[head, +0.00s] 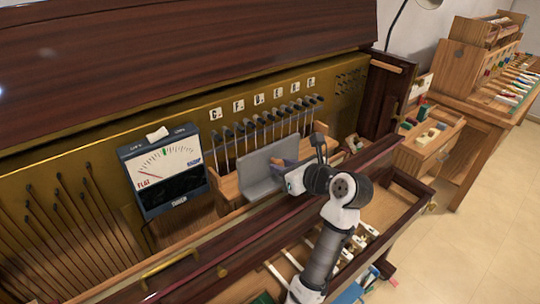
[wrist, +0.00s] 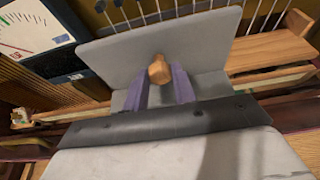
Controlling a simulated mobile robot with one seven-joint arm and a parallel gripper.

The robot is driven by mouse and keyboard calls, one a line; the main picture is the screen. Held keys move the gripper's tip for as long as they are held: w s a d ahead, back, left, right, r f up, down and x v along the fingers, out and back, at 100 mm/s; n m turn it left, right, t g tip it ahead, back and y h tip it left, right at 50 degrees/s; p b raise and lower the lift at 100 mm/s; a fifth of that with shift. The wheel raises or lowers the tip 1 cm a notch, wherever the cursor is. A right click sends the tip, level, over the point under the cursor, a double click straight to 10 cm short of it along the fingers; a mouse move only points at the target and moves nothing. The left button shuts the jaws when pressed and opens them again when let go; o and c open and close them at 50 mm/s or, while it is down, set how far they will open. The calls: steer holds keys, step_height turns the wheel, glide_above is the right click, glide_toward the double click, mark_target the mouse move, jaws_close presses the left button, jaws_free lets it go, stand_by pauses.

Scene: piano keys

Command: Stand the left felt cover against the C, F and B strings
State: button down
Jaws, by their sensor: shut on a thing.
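The grey felt cover (head: 262,170) is a flat upright panel with a lower ledge, in front of the strings (head: 275,130) inside the open piano. In the wrist view the cover (wrist: 105,60) shows a wooden knob (wrist: 159,69) at its middle. My gripper (head: 297,172) is at the cover's front, its purple fingers (wrist: 160,88) shut on the knob. The strings run behind the cover, under small letter labels (head: 260,99) too small to read surely. The cover hides their lower parts. I cannot tell whether it touches them.
A tuning meter (head: 165,168) stands left of the cover. A wooden block (head: 228,185) lies around the cover's left, and a wooden ledge (wrist: 270,52) is at its right. The dark wooden rail (head: 260,228) runs in front. A workbench with trays (head: 430,135) is at the right.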

steer(key=shift+w+a, duration=0.35)
steer(key=shift+w, duration=0.1)
steer(key=shift+x, duration=4.25)
steer(key=shift+f, duration=0.6)
steer(key=shift+f, duration=0.15)
steer(key=shift+w+a, duration=0.5)
steer(key=shift+w, duration=0.2)
steer(key=shift+w+a, duration=0.45)
steer(key=shift+w, duration=0.2)
steer(key=c, duration=1.1)
jaws_free()
steer(key=shift+o, duration=0.2)
steer(key=shift+s, duration=0.1)
